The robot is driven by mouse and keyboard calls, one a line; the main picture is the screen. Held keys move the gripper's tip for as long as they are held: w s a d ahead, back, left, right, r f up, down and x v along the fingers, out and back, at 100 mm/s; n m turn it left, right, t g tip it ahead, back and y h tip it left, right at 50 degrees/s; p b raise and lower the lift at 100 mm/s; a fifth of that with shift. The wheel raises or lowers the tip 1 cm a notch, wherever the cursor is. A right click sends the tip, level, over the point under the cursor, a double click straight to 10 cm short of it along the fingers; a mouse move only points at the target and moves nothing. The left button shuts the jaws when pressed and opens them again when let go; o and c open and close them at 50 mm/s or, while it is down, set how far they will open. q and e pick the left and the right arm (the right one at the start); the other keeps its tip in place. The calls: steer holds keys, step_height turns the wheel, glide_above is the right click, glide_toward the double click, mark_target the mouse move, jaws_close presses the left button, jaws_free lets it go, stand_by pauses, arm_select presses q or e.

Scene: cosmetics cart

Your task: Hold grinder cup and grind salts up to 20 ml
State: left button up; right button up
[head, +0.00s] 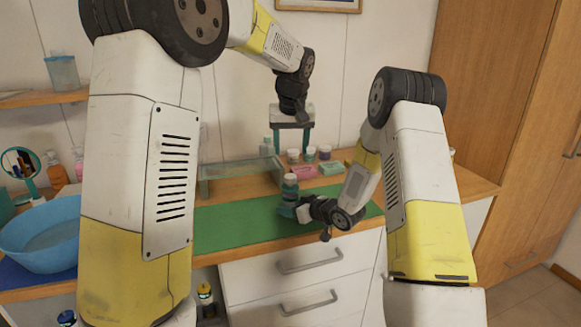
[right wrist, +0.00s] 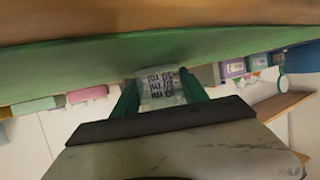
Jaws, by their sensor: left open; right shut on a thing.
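The grinder cup (right wrist: 161,86), pale and clear with dark printed volume marks, sits between the green fingers of my right gripper (right wrist: 160,92) in the right wrist view. In the head view my right gripper (head: 289,210) is low over the green mat, shut on the cup. The upper part of the upright held piece (head: 290,183), with a pale top, shows above the fingers. My left gripper (head: 292,142) is open and empty, pointing down above and behind the cup, apart from it. The salt level inside the cup cannot be made out.
The green mat (head: 228,229) covers the counter's middle. A clear tray (head: 235,172) stands behind it. Several jars (head: 309,154), a pink box (head: 304,171) and a green box (head: 331,168) line the back. A blue basin (head: 40,238) and round mirror (head: 20,162) stand at left.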

steer(key=o, duration=1.6)
steer(key=shift+o, duration=0.2)
